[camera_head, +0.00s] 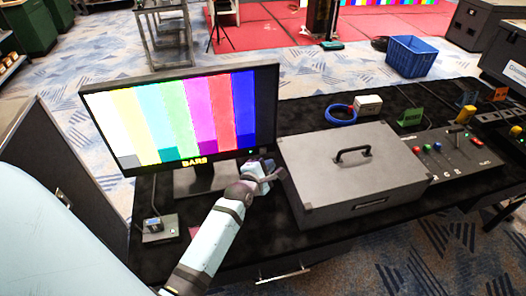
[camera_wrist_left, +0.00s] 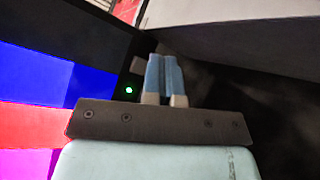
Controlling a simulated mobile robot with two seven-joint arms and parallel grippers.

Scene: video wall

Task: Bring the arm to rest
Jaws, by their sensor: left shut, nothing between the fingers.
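My left arm reaches in from the bottom of the head view. My left gripper (camera_head: 268,170) is by the lower right corner of the monitor (camera_head: 180,115), between it and the grey case (camera_head: 350,170). In the left wrist view the two blue fingers of the gripper (camera_wrist_left: 165,98) are together with nothing between them. A green light (camera_wrist_left: 129,90) on the dark monitor frame shows just left of the fingers. Whether the gripper touches the monitor I cannot tell. My right gripper is in neither view.
The monitor shows colour bars and stands on a black-covered table (camera_head: 270,225). A small device (camera_head: 158,228) sits below it at the left. A control panel (camera_head: 450,155), a blue cable coil (camera_head: 341,114) and a white box (camera_head: 368,105) are at the right. A blue crate (camera_head: 411,57) stands beyond.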

